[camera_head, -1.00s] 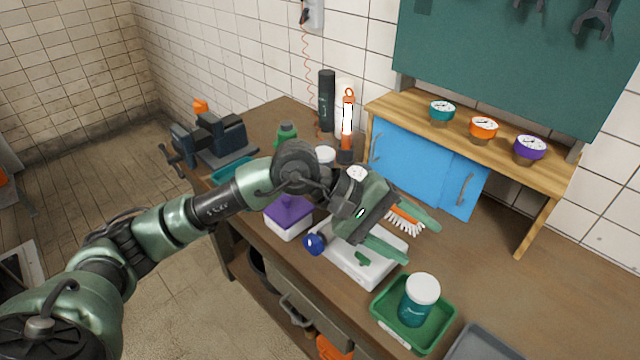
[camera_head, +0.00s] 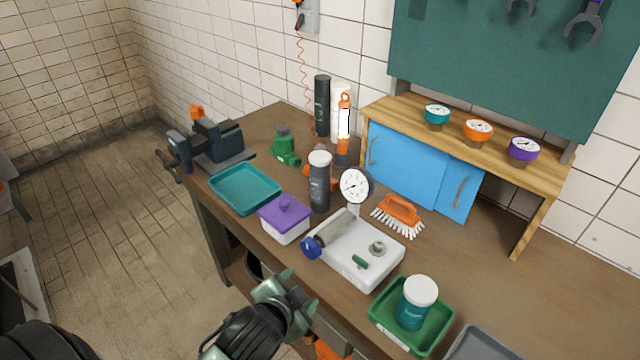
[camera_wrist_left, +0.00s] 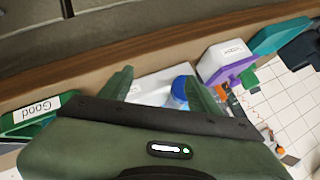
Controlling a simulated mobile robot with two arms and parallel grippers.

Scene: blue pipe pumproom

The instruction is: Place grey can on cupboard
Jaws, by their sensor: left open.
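A dark grey can with a white lid (camera_head: 319,186) stands upright on the workbench, between the purple-lidded box and the pressure gauge. The cupboard (camera_head: 405,168) has blue doors and a wooden top (camera_head: 463,137) and stands at the back right. Its top holds a teal, an orange and a purple gauge. My left gripper (camera_head: 296,298) is low at the bench's front edge, well apart from the can. Its two fingers are spread with nothing between them, as the left wrist view also shows (camera_wrist_left: 160,92). My right gripper is out of view.
A white tray (camera_head: 385,262) with fittings, a purple-lidded box (camera_head: 285,222), a teal tray (camera_head: 238,191) and a green tray (camera_head: 437,336) holding a white-lidded teal jar (camera_head: 413,305) line the front. A black canister (camera_head: 322,106), orange lamp and brush (camera_head: 400,212) stand behind.

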